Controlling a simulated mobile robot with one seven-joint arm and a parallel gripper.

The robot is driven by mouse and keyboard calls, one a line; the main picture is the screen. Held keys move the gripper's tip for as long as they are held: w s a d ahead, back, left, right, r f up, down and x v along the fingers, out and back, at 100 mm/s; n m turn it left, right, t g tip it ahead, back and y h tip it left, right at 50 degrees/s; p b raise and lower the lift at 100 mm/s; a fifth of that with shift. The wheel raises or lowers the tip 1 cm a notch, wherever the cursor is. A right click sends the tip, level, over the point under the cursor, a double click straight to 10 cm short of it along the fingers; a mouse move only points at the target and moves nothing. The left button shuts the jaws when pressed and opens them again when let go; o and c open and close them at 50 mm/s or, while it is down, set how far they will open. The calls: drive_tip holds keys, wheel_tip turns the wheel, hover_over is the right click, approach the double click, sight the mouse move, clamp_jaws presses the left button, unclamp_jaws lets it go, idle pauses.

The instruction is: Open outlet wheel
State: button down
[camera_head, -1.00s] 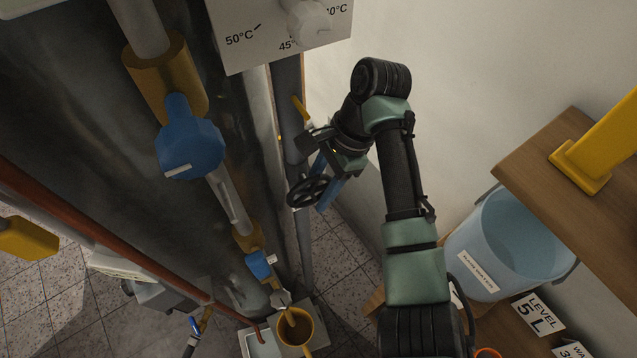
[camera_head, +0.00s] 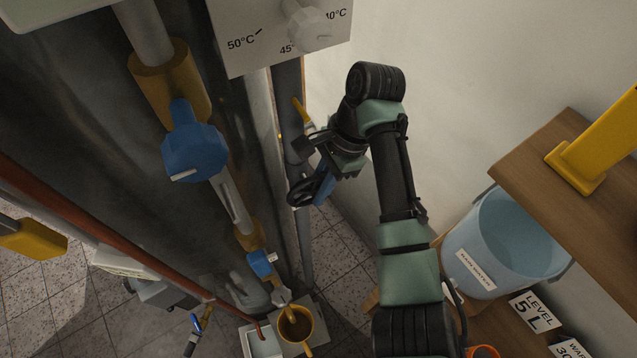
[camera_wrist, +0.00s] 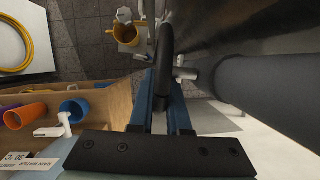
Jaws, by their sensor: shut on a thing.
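The outlet wheel (camera_head: 303,192) is a black handwheel on the grey vertical pipe, left of my gripper in the head view. My gripper (camera_head: 322,186) has blue fingers and is shut on the wheel's rim. In the wrist view the black rim (camera_wrist: 167,48) runs between the two blue fingers of my gripper (camera_wrist: 165,82). The wheel's short stem (camera_wrist: 187,73) reaches right to a thick grey pipe (camera_wrist: 255,80). Part of the wheel is hidden behind the fingers in the head view.
A large blue valve handle (camera_head: 194,150) and a small blue valve (camera_head: 261,263) sit on the pipe at left. A yellow mug (camera_head: 309,322) stands at the bottom. A light-blue bucket (camera_head: 465,245) and wooden shelf (camera_head: 570,160) are at right. The wall is close behind my arm.

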drive_tip(key=shift+r+h+p, duration=0.35)
drive_tip(key=shift+h+p, duration=0.05)
drive_tip(key=shift+p, duration=0.6)
drive_tip(key=shift+f+p, duration=0.25)
drive_tip(key=shift+p, duration=0.1)
drive_tip(key=c, duration=0.9)
unclamp_jaws()
drive_tip(key=shift+w+d+r+t+b, duration=0.1)
drive_tip(key=shift+r+t+b, duration=0.2)
drive_tip(key=shift+b, duration=0.05)
drive_tip(key=shift+w+d+r+b, duration=0.1)
drive_tip(key=shift+w+d+b, duration=0.75)
drive_tip(key=shift+d, duration=1)
drive_tip(key=shift+w+d+r+b, duration=0.1)
drive_tip(key=shift+w+d+b, duration=0.75)
drive_tip(key=shift+d, duration=0.95)
drive_tip(key=shift+w+d+r+b, duration=0.1)
drive_tip(key=shift+w+d+b, duration=0.75)
drive_tip(key=shift+d, duration=1)
